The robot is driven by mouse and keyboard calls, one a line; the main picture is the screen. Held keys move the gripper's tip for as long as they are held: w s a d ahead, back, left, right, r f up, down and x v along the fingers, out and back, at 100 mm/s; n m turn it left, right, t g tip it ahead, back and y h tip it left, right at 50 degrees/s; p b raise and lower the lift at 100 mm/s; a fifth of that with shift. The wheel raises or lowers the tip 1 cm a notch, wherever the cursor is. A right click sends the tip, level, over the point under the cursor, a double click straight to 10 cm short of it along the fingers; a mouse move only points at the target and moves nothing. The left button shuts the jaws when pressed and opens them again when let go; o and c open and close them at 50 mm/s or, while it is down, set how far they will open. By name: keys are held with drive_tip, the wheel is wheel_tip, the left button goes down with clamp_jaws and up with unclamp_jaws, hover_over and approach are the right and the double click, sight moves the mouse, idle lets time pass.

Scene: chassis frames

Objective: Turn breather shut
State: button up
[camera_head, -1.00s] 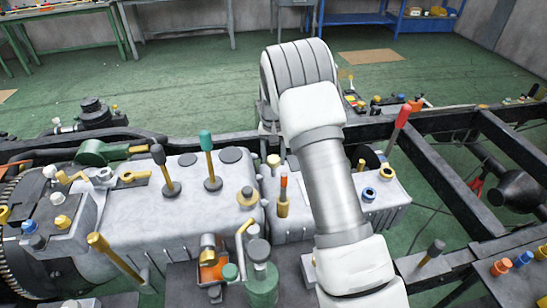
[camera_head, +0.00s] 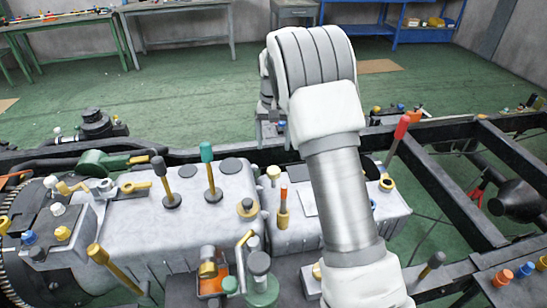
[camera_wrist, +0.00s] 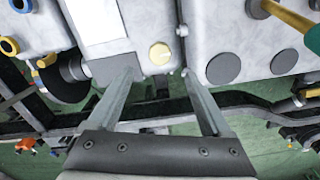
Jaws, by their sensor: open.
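A pale yellow ridged cap (camera_head: 273,173), which may be the breather, stands at the far edge of the grey gearbox housing (camera_head: 130,225). No marking names it. In the wrist view the same cap (camera_wrist: 160,54) shows face-on, slightly beyond and between my fingertips. My gripper (camera_wrist: 158,74) is open and empty, with a finger either side of the cap's line. I cannot tell whether either finger touches the housing. In the head view my arm and wrist hide most of the gripper.
A green-topped lever (camera_head: 207,165) and a black-topped lever (camera_head: 163,178) rise left of the cap. An orange-tipped lever (camera_head: 283,207) stands just in front of it. A red-topped lever (camera_head: 398,135) is to the right. Dark frame rails (camera_head: 440,180) run behind and right.

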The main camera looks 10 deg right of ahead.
wheel_tip(320, 180, up, 7)
drive_tip(key=shift+f, duration=0.15)
drive_tip(key=s+r+n+t, duration=0.1)
drive_tip(key=s+r+t, duration=0.1)
drive_tip(key=s+r, duration=0.55)
drive_tip(key=s+r+t, duration=0.1)
drive_tip(key=s+r, duration=0.4)
drive_tip(key=s, duration=0.5)
drive_tip(key=s+f+n+t, duration=0.2)
drive_tip(key=s+f, duration=0.1)
drive_tip(key=s, duration=1.5)
drive_tip(key=shift+t, duration=0.3)
